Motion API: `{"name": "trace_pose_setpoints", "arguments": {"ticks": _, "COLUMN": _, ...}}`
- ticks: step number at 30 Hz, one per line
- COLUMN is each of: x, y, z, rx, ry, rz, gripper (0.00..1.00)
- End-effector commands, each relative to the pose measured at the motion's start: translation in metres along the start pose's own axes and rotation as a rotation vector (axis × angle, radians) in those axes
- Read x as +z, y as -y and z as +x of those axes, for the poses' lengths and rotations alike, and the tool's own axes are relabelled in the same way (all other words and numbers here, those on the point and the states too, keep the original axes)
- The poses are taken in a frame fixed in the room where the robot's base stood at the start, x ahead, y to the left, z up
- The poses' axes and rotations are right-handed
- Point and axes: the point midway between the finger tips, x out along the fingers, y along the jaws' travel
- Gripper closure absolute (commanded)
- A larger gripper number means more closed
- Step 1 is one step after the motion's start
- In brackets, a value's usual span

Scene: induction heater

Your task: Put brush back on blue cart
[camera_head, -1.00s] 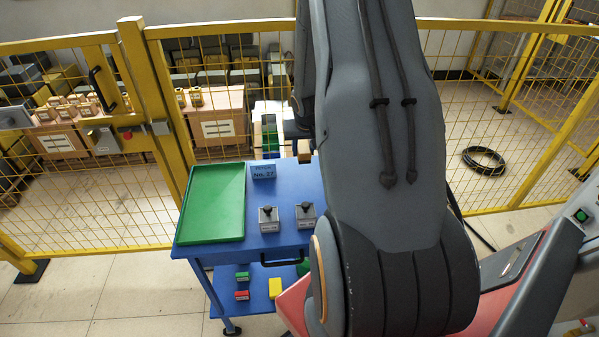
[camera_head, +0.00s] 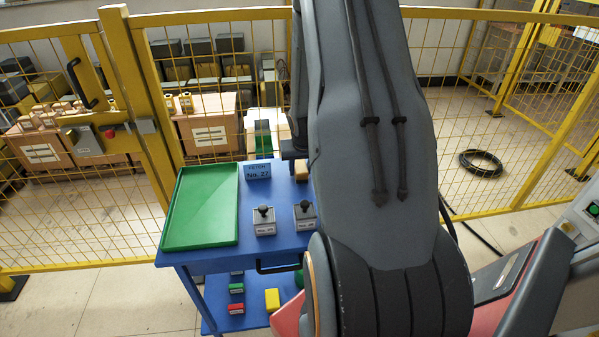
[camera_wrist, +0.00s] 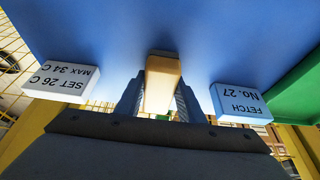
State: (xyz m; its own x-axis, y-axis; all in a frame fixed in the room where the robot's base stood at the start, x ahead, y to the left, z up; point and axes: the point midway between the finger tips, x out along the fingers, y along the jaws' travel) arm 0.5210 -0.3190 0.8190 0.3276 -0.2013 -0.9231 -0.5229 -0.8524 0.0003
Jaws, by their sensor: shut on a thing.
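The brush shows a tan, block-like body between my gripper's fingers in the wrist view (camera_wrist: 162,80). My gripper (camera_wrist: 160,98) is shut on it. In the head view, a small tan part of the brush (camera_head: 301,171) shows at the far edge of the blue cart's top (camera_head: 279,238), beside my arm. My arm hides the fingers and much of the cart's right side there. The cart's blue surface also fills the upper wrist view (camera_wrist: 110,30). Whether the brush touches the cart top I cannot tell.
A green tray (camera_head: 203,207) covers the cart's left side. A "No. 27" sign (camera_head: 257,171) and two grey blocks with black knobs (camera_head: 264,221) (camera_head: 304,214) stand nearby. A "SET 26 C" sign (camera_wrist: 60,82) is opposite in the wrist view. Yellow fencing (camera_head: 150,90) runs behind.

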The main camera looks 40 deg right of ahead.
Motion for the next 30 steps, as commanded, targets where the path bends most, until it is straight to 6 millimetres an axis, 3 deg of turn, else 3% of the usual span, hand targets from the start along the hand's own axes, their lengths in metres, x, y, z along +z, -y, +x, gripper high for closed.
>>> {"name": "trace_pose_setpoints", "arguments": {"ticks": 11, "x": 0.001, "y": 0.000, "z": 0.003, "rx": 0.000, "ry": -0.001, "rz": -0.001, "gripper": 0.83}}
{"name": "trace_pose_setpoints", "arguments": {"ticks": 12, "x": 0.001, "y": 0.000, "z": 0.002, "rx": 0.000, "ry": -0.001, "rz": -0.001, "gripper": 0.58}}
{"name": "trace_pose_setpoints", "arguments": {"ticks": 15, "x": 0.001, "y": 0.000, "z": 0.002, "rx": 0.000, "ry": -0.001, "rz": -0.001, "gripper": 0.46}}
{"name": "trace_pose_setpoints", "arguments": {"ticks": 26, "x": -0.001, "y": 0.000, "z": -0.001, "rx": 0.000, "ry": -0.001, "rz": 0.000, "gripper": 0.46}}
{"name": "trace_pose_setpoints", "arguments": {"ticks": 30, "x": -0.002, "y": 0.000, "z": -0.021, "rx": 0.000, "ry": -0.003, "rz": -0.002, "gripper": 0.46}}
